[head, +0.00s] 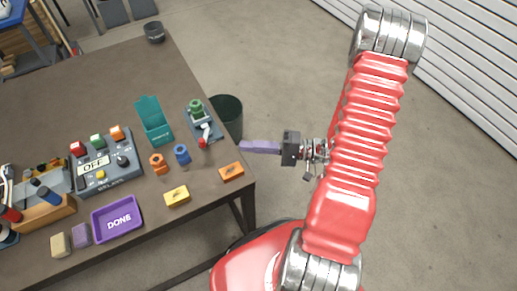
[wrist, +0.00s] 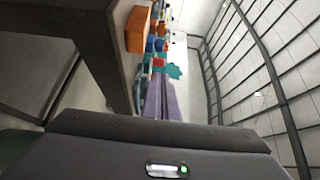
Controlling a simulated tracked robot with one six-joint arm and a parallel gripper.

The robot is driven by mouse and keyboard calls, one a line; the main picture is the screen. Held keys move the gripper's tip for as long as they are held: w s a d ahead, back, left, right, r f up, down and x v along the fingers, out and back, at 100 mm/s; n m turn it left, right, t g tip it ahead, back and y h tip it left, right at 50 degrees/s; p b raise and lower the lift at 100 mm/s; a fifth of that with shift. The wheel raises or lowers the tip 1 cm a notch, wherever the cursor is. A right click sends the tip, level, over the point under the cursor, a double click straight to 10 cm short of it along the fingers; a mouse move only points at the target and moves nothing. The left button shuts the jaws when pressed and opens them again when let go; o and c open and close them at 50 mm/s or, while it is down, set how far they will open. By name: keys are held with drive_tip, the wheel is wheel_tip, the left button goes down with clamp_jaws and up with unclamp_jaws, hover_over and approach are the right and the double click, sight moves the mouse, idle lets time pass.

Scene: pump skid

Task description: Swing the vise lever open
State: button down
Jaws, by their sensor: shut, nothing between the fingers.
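The vise (head: 197,109) stands near the right edge of the table, a green part on a blue-grey base. Its lever (head: 205,131) is a short pale bar with a red knob, pointing toward the front of the table. My gripper (head: 244,147) has purple fingers, shut and empty, pointing left just past the table's right edge. The fingertips are right of the lever's red knob, apart from it in the picture. In the wrist view my shut fingers (wrist: 160,95) point at small coloured things along the table; I cannot clearly tell the lever among them.
An orange block (head: 231,171) and a yellow block (head: 177,196) lie near the front corner. A dark bin (head: 229,116) stands behind the table's edge.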

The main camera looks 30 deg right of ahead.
drive_tip(key=shift+s+d, duration=0.9)
drive_tip(key=shift+s, duration=0.25)
drive_tip(key=shift+a, duration=0.1)
drive_tip(key=a+r+n+g, duration=0.1)
drive_tip(key=g, duration=0.1)
drive_tip(key=s+a+r+n+g, duration=0.1)
drive_tip(key=a+g, duration=0.1)
drive_tip(key=s+a+r+g, duration=0.1)
drive_tip(key=a, duration=0.1)
drive_tip(key=shift+r+n+g, duration=0.3)
drive_tip(key=shift+n+g, duration=0.1)
drive_tip(key=s+a+r+n+g+h, duration=0.4)
drive_tip(key=s+r+h, duration=0.3)
drive_tip(key=r+h, duration=0.3)
wheel_tip(320, 180, up, 8)
drive_tip(key=d+t+h, duration=0.1)
drive_tip(key=t+h, duration=0.4)
drive_tip(key=shift+w+d+t, duration=0.15)
drive_tip(key=shift+w+t, duration=0.1)
drive_tip(key=shift+t, duration=0.05)
